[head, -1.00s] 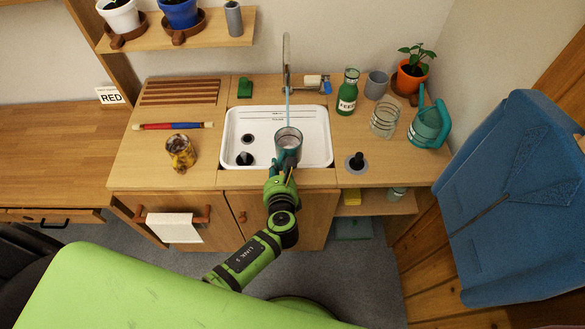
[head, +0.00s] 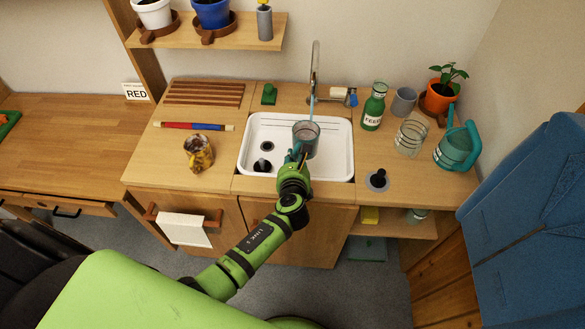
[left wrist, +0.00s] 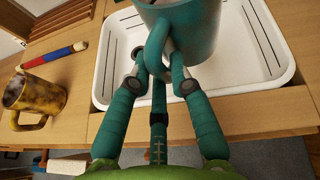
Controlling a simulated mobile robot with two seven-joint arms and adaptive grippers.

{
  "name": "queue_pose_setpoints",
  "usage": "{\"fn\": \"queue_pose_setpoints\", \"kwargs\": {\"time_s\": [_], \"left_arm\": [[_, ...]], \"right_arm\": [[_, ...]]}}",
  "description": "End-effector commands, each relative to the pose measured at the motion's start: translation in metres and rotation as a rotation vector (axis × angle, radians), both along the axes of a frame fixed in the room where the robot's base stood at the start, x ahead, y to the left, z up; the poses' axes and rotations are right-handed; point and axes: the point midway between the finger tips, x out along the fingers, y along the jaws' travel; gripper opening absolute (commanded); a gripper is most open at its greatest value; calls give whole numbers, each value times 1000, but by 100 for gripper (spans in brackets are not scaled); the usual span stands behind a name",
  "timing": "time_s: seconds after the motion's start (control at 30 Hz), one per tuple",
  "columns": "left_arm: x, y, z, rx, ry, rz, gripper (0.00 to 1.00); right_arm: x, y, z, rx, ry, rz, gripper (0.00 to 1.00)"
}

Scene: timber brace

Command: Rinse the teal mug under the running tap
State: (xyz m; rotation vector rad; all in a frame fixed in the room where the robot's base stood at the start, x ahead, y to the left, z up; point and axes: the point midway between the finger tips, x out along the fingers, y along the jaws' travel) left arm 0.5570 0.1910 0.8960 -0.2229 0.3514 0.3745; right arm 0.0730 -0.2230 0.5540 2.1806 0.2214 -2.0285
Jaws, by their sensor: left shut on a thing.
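The teal mug (head: 306,143) is over the right half of the white sink basin (head: 345,135), its greyish inside showing from above. My left gripper (head: 299,158) is shut on the mug's handle; the left wrist view shows the fingers (left wrist: 160,78) at the handle and the mug (left wrist: 195,32) above the basin. The tap (head: 315,68) stands behind the sink. A thin blue water stream (head: 311,108) comes down from it to the mug's rim; whether it lands inside I cannot tell. My right gripper is out of view.
A stained yellow-brown mug (head: 198,155) and a red-blue rod (head: 193,127) lie left of the sink. A green bottle (head: 373,108), a glass jar (head: 410,138) and a teal watering can (head: 457,148) stand right of it. A dark plunger-like thing (head: 378,179) is near the front right.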

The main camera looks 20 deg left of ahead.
Motion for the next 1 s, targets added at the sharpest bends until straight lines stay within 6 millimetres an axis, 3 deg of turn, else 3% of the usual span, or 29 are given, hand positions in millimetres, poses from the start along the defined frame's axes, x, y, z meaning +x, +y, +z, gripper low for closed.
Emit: {"fn": "queue_pose_setpoints", "kwargs": {"time_s": [0.3,0.6,1.0], "left_arm": [[32,7,-7,0,-5,0,0],[58,13,-11,1,-4,0,0],[68,16,-12,1,-3,-1,0]], "right_arm": [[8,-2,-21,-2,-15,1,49],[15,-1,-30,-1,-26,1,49],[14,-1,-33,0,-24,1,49]]}}
